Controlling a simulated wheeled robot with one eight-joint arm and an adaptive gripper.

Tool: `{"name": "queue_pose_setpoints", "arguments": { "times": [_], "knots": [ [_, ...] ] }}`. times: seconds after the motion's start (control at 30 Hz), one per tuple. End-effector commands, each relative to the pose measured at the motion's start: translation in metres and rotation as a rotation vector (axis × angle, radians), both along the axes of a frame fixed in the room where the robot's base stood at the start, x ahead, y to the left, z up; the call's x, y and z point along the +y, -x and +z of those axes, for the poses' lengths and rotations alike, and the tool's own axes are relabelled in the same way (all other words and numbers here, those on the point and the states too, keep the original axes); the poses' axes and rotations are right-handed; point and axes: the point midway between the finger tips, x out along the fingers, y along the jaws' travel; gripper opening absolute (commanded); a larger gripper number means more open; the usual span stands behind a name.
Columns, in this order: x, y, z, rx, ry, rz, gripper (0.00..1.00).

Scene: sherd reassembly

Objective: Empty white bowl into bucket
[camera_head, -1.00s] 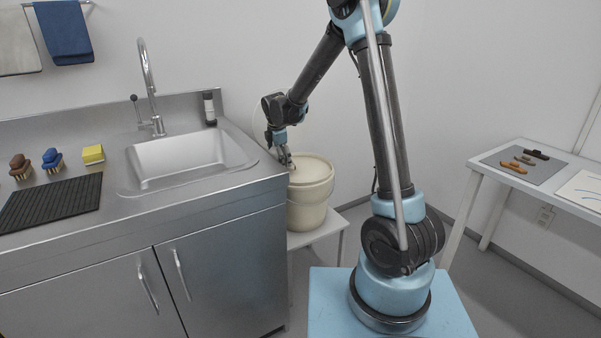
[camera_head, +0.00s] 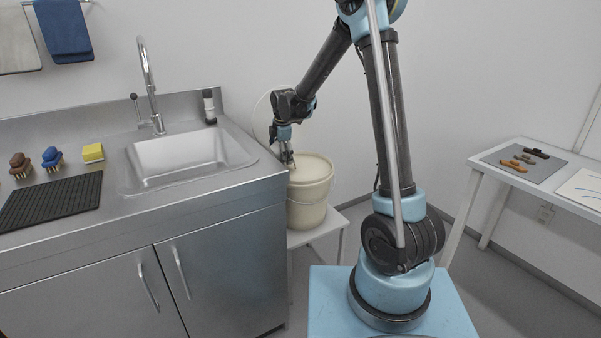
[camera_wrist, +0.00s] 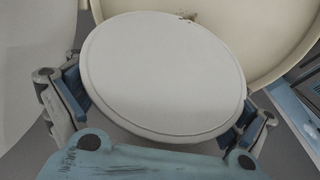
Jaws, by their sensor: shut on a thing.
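The white bowl (camera_wrist: 165,75) fills the middle of the wrist view as a smooth, pale round face with a thin rim line. I cannot tell for sure whether this is its inside or its underside. My gripper (camera_head: 288,160) is shut on it, with a finger at each side of the bowl in the wrist view. The cream bucket (camera_head: 308,205) stands right of the sink counter, and my gripper is at its upper left edge. The bucket's pale curved wall (camera_wrist: 270,40) shows behind the bowl. Small brown bits (camera_wrist: 188,17) show just beyond the bowl's far edge.
The bucket stands on a small white stand (camera_head: 325,228) beside the steel counter (camera_head: 225,195) with its sink (camera_head: 180,160). Brushes (camera_head: 52,158), a yellow sponge (camera_head: 93,153) and a black mat (camera_head: 50,202) lie on the counter. A side table (camera_head: 480,160) with sherds stands right.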

Motion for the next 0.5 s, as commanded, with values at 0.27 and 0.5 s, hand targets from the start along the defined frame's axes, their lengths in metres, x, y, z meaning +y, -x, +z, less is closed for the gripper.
{"name": "queue_pose_setpoints", "arguments": {
  "times": [0.27, 0.5],
  "knots": [
    [-0.0017, -0.0008, 0.0018, 0.013, -0.032, -0.001, 0.66],
    [-0.0027, -0.0011, 0.0036, 0.024, -0.058, 0.000, 0.66]
  ]
}}
